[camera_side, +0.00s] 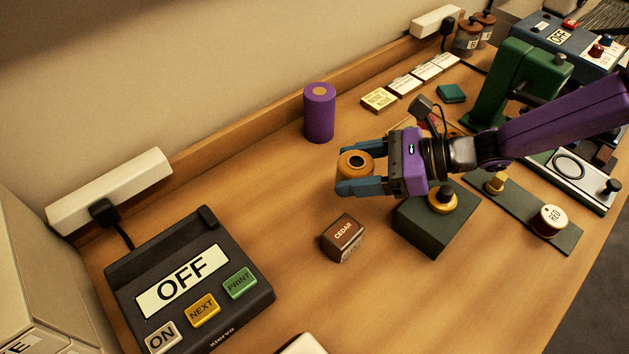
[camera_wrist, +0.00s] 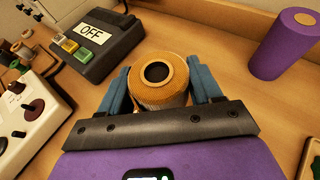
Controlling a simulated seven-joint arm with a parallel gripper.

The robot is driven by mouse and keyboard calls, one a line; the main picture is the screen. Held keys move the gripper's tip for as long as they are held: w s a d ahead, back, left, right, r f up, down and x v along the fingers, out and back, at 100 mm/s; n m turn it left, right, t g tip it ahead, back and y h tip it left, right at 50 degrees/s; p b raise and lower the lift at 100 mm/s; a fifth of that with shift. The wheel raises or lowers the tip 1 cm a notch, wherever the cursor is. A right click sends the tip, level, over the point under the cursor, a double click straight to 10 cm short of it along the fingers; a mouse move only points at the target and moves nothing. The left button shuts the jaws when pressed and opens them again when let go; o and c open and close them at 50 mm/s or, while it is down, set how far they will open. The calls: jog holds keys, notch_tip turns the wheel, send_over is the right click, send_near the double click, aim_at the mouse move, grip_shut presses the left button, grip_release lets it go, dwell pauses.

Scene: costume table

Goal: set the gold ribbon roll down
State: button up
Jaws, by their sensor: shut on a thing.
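The gold ribbon roll (camera_side: 356,163) is between the blue fingers of my gripper (camera_side: 354,172), which is shut on it. The roll has a dark hole in its middle and shows large in the wrist view (camera_wrist: 158,80), with a finger on each side. In the side view the roll appears held above the wooden table (camera_side: 290,205), with the exact height hard to tell. A purple roll (camera_side: 319,113) stands upright on the table behind and to the left of my gripper; it also shows at the right of the wrist view (camera_wrist: 283,45).
A brown CEDAR block (camera_side: 343,238) lies just in front of my gripper. A dark box with a gold knob (camera_side: 432,222) stands below my arm. A dark label machine reading OFF (camera_side: 190,285) is at the left. Bare table lies between the machine and the purple roll.

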send_over(316, 193)
jog(key=f, duration=0.6)
jog(key=shift+s+d+f, duration=0.25)
jog(key=shift+s, duration=0.1)
jog(key=shift+w+a+f, duration=0.25)
jog(key=shift+a+f, duration=0.1)
jog(key=shift+f, duration=1.7)
jog(key=shift+f, duration=0.2)
jog(key=o, duration=1.1)
jog(key=shift+c, duration=0.2)
jog(key=shift+r, duration=0.1)
jog(key=shift+d+r, duration=0.1)
jog(key=shift+v, duration=3.6)
